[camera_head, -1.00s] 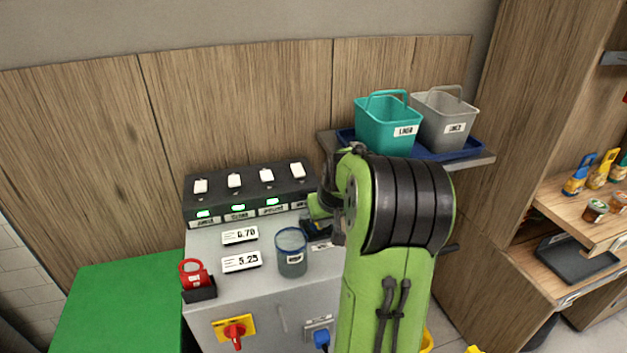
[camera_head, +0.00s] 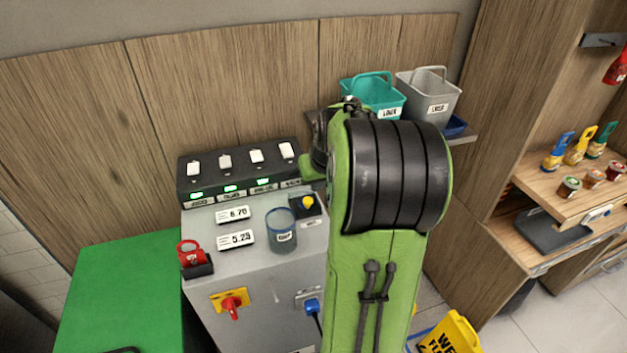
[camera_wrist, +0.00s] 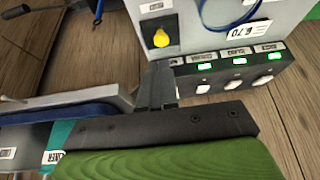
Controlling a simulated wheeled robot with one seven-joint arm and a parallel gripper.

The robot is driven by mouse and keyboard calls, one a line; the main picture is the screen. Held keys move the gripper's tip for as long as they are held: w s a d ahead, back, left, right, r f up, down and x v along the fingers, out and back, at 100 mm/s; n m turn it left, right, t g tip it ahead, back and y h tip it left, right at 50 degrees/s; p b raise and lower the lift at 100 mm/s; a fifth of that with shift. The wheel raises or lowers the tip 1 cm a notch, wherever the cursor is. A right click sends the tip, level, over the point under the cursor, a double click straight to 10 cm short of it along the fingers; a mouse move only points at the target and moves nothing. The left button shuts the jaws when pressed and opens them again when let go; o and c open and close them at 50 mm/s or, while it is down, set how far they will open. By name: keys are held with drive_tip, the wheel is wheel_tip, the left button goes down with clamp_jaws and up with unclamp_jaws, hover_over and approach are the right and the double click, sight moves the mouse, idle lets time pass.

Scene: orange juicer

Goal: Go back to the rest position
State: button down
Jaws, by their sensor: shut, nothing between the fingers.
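My gripper (camera_wrist: 158,88) shows in the wrist view with its dark fingers together and nothing between them. It is over the edge of the grey machine cabinet (camera_wrist: 205,42), near the black switch panel (camera_wrist: 235,75). In the head view my green and black arm stands in front of the cabinet's right side and hides most of the gripper. The yellow knob (camera_head: 308,202) on its black plate is in plain sight below and apart from the gripper. The blue-rimmed cup (camera_head: 281,232) stands on the cabinet top, left of the knob.
Teal (camera_head: 372,97) and grey (camera_head: 428,95) bins sit on a shelf behind my arm. A red padlock-like item (camera_head: 191,252) is at the cabinet's left. A yellow floor sign (camera_head: 450,335) stands low right. Wooden shelving is at right.

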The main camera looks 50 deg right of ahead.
drive_tip(key=shift+s+a+r, duration=0.3)
drive_tip(key=shift+s+r, duration=0.3)
drive_tip(key=shift+s, duration=0.05)
drive_tip(key=shift+s+a+r, duration=0.3)
drive_tip(key=shift+s+r, duration=0.25)
drive_tip(key=shift+s, duration=0.05)
drive_tip(key=s+a+r+n+p, duration=0.1)
drive_tip(key=a+r+n+p, duration=0.45)
drive_tip(key=a, duration=0.95)
drive_tip(key=s+a+r+y+p, duration=0.1)
drive_tip(key=s+a+r, duration=0.1)
drive_tip(key=s+a, duration=0.4)
drive_tip(key=s+a+r+t+y, duration=0.1)
drive_tip(key=s+a+r, duration=0.1)
drive_tip(key=s+a, duration=0.4)
drive_tip(key=shift+a+r+p, duration=0.2)
drive_tip(key=shift+r+p, duration=0.1)
drive_tip(key=shift+p, duration=0.1)
